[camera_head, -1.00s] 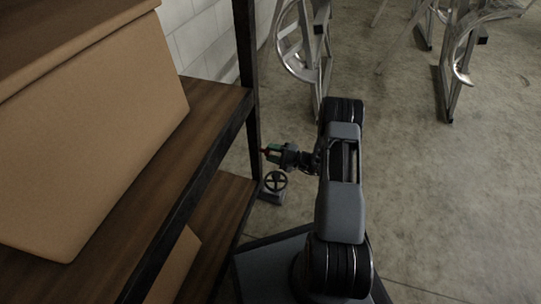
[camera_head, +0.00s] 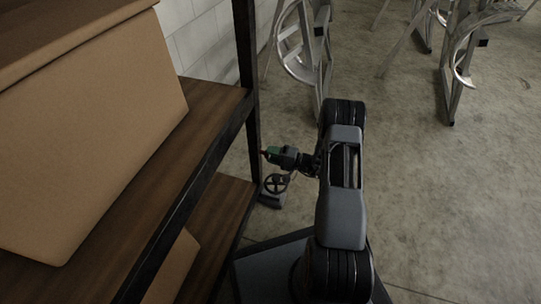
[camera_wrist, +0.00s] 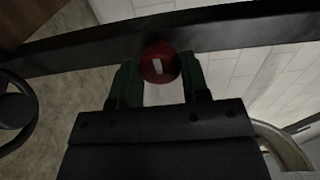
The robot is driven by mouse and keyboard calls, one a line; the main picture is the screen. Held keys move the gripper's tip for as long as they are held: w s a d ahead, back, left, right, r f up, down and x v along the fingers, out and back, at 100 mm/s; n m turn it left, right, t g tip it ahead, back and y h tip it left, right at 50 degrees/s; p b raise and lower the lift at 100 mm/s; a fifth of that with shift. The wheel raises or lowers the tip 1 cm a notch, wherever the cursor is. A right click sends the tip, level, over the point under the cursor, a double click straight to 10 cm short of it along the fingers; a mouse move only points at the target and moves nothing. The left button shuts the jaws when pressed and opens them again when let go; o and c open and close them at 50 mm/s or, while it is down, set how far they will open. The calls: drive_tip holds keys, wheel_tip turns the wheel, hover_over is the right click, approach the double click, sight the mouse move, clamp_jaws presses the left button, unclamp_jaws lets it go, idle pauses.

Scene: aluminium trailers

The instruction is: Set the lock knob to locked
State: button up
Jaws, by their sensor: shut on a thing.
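The lock knob (camera_wrist: 159,63) is a round red knob with a white bar mark on its face. In the wrist view it sits between the two green fingertips of my gripper (camera_wrist: 160,80), which is shut on it. The white mark looks nearly upright in that view, with a slight tilt. In the head view my gripper (camera_head: 272,154) is beside the dark shelf post, with a small bit of red at its tips. The knob's sides are partly hidden by the fingers.
A dark shelf post (camera_head: 247,75) stands just left of my gripper. Cardboard boxes (camera_head: 95,140) sit on the wooden shelves at left. Metal trailer frames (camera_head: 300,50) stand behind; the floor (camera_head: 440,190) at right is clear.

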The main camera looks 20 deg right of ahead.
drive_tip(key=shift+w+r, duration=0.1)
drive_tip(key=o, duration=0.7)
drive_tip(key=shift+a, duration=0.15)
drive_tip(key=shift+o, duration=1.2)
drive_tip(key=shift+d, duration=0.2)
drive_tip(key=p+v, duration=0.4)
drive_tip(key=v, duration=0.9)
drive_tip(key=shift+s+d, duration=0.3)
